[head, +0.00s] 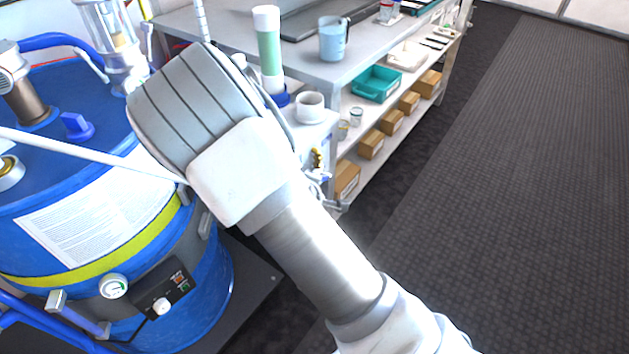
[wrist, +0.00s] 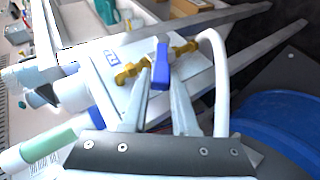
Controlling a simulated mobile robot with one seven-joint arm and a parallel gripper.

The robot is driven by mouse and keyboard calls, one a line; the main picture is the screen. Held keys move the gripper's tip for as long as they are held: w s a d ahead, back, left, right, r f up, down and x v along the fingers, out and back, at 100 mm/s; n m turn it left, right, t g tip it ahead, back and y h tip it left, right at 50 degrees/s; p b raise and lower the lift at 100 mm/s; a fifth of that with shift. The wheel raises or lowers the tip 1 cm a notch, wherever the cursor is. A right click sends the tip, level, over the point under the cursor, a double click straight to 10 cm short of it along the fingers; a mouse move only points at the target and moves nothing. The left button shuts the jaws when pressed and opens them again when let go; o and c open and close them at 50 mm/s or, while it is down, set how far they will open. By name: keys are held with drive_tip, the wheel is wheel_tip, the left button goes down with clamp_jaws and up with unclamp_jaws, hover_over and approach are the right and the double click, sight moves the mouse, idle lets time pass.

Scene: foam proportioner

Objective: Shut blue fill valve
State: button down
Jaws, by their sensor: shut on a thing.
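The blue fill valve handle (wrist: 161,66) stands between my two fingertips in the wrist view. It sits on a brass valve body (wrist: 132,74) whose fittings run out to the left and upper right. The handle looks roughly crosswise to that brass line. My gripper (wrist: 160,84) is shut on the blue handle, one finger on each side. In the head view my arm hides the gripper and the blue handle. Only some brass fittings (head: 317,158) show there, just right of my wrist at the bench end.
A white hose (wrist: 217,75) curves down beside my right finger. A blue drum (head: 100,240) stands left of my arm. The floor at right is clear.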

drive_tip(key=shift+s+a+f+n+t+h+b, duration=0.2)
drive_tip(key=shift+f+n+t+h+b, duration=0.2)
drive_tip(key=shift+f+t+b, duration=0.75)
drive_tip(key=shift+s+a+f+n+t+h+b, duration=0.1)
drive_tip(key=shift+s+f+n+t+h+b, duration=0.15)
drive_tip(key=shift+f+t+h+b, duration=0.6)
drive_tip(key=shift+s+a+f+n+t+h+b, duration=0.15)
drive_tip(key=shift+f+n+t+b, duration=0.3)
drive_tip(key=shift+t+b, duration=1.05)
drive_tip(key=shift+g+b, duration=0.4)
drive_tip(key=shift+d, duration=0.1)
drive_tip(key=c, duration=0.7)
unclamp_jaws()
drive_tip(key=shift+s, duration=0.1)
